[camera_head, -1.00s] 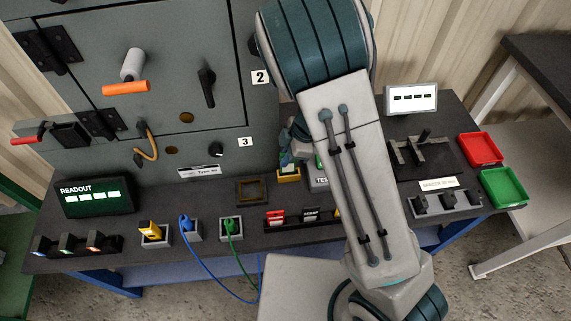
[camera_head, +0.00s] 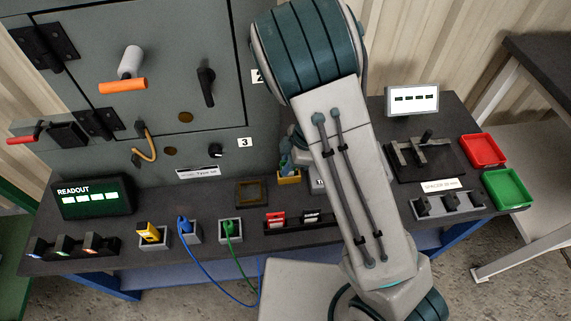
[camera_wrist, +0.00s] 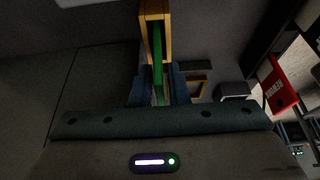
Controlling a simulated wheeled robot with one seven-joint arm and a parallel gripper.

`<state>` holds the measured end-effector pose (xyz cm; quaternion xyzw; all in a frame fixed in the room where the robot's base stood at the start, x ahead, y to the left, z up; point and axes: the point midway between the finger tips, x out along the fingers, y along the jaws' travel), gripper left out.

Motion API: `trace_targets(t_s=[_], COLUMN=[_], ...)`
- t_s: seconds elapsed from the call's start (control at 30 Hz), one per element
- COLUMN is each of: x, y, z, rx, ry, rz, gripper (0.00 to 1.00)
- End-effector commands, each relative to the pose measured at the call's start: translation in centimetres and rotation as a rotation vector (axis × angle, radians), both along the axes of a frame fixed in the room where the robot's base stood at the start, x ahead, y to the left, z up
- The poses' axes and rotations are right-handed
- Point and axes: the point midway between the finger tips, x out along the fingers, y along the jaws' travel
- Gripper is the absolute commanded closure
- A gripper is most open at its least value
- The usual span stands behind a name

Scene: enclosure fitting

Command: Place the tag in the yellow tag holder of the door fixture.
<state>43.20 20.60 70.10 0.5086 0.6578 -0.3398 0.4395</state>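The green tag (camera_wrist: 158,72) shows edge-on between my gripper's fingers in the wrist view, and they appear shut on it. The yellow tag holder (camera_wrist: 143,30) is just beyond the fingertips, and the tag's far part lines up with its opening. I cannot tell how deep the tag sits. In the head view the yellow tag holder (camera_head: 289,179) stands on the bench at the foot of the grey enclosure. My gripper (camera_head: 287,162) is right above it, partly hidden by my arm. The tag is not clear in that view.
A box (camera_head: 318,185) is close right of the holder. An empty square frame (camera_head: 251,193) lies to the left.

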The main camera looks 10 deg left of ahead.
Motion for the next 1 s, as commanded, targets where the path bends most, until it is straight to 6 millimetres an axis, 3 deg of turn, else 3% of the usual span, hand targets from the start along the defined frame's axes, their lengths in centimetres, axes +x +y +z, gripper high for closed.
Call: trace_targets(t_s=[0.3, 0.5, 0.87, 1.0], x=[0.7, 1.1, 1.3, 2.8], y=[-2.4, -3.7, -4.3, -4.2], z=[6.4, 9.6, 11.0, 12.0], rx=[0.002, 0.002, 0.004, 0.046], ry=[-0.003, -0.002, -0.007, -0.079], rz=[-0.002, -0.001, -0.005, -0.071], gripper=[0.85, 0.85, 0.85, 0.85])
